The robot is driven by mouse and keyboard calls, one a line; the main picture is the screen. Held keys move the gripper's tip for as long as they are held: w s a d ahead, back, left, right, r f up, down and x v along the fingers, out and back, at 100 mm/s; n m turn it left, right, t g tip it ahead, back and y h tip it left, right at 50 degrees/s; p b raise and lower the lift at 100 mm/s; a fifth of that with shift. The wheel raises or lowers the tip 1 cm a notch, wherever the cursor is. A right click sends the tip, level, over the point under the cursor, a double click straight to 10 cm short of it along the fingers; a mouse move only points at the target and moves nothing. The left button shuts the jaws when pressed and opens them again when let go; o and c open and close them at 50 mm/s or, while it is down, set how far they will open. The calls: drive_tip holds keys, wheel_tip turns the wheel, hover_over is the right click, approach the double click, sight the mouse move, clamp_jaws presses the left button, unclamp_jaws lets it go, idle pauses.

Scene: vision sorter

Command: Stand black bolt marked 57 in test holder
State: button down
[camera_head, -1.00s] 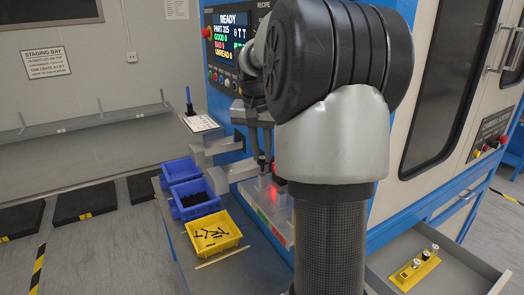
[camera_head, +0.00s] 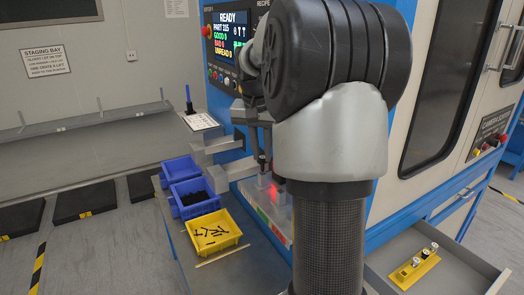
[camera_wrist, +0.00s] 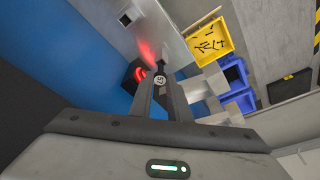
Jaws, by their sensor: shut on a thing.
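My gripper (camera_wrist: 161,88) is shut on a black bolt (camera_wrist: 160,76), whose pale round head with dark marks faces the wrist camera; the marks look like 57 but are small. In the head view my gripper (camera_head: 263,163) is low at the blue machine's front, above a pale grey fixture (camera_head: 252,192) lit red, partly hidden by my arm. In the wrist view the pale block (camera_wrist: 160,22) with a dark square opening lies beyond the fingertips, and a dark box with a red glow (camera_wrist: 140,73) is just left of the bolt. I cannot tell whether the bolt's lower end touches anything.
A yellow tray (camera_head: 232,247) holds several loose black bolts. Two blue bins (camera_head: 202,209) stand behind it; the nearer one holds dark parts. The machine screen (camera_head: 229,35) reads READY. A yellow rack (camera_head: 408,272) with small parts sits in an open drawer at right.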

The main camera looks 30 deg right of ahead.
sight(262, 158)
drive_tip(key=shift+f+b, duration=0.9)
drive_tip(key=shift+f, duration=0.75)
drive_tip(key=c, duration=1.6)
unclamp_jaws()
drive_tip(key=shift+o, duration=0.4)
drive_tip(key=o, duration=0.3)
drive_tip(key=shift+o, duration=0.2)
drive_tip(key=shift+r, duration=0.1)
drive_tip(key=shift+r+p, duration=3.45)
drive_tip(key=shift+r, duration=0.45)
